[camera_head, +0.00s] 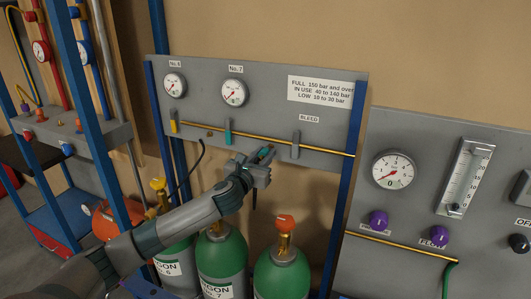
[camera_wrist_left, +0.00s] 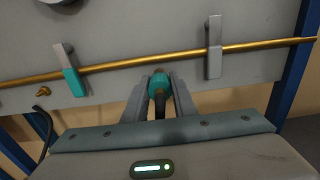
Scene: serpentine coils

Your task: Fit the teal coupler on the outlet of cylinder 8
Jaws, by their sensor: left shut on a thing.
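My left gripper (camera_head: 262,165) is shut on the teal coupler (camera_wrist_left: 158,84), with a dark hose end below it in the left wrist view. In the head view the coupler (camera_head: 266,152) shows small at the fingertips, in front of the gauge panel (camera_head: 265,109) and below its brass pipe. A green cylinder (camera_head: 282,274) with a brass valve (camera_head: 284,241) and an orange cap stands below and right of the gripper, apart from it. Its number is not readable; it stands right of the cylinder marked 7 (camera_head: 221,260). My right gripper is not in view.
The brass pipe (camera_head: 265,139) carries a teal-ended lever (camera_head: 228,132) and a grey lever (camera_head: 295,145). A black hose (camera_head: 194,168) hangs left of my forearm. A blue post (camera_head: 340,215) stands right of the cylinders. A second panel (camera_head: 440,265) fills the right.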

